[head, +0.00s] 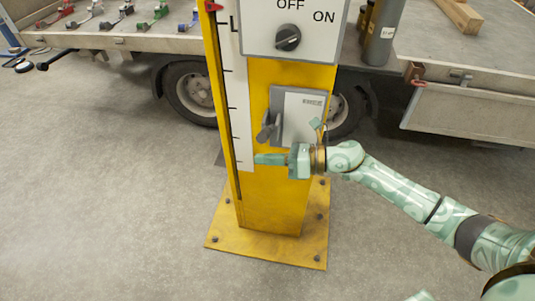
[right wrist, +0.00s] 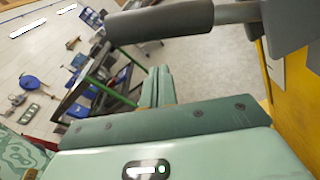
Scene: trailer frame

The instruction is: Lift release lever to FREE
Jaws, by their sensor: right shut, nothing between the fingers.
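The release lever is a dark grey handle (head: 266,131) on the left side of a grey box (head: 302,114) fixed to the yellow post. It hangs at a downward slant. In the right wrist view the lever's round grip (right wrist: 160,22) lies across the top, beyond the fingers. My right gripper (head: 257,159) is just below the lever, pointing left across the post. Its fingers (right wrist: 155,86) are together with nothing between them. They look apart from the grip. No FREE marking is readable on the box's small label.
The yellow post (head: 275,205) stands on a bolted yellow base plate (head: 267,246). Above the box is an OFF/ON knob (head: 287,38). A scale strip (head: 237,110) with a red pointer (head: 212,6) runs along the left. A trailer (head: 110,38) stands behind.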

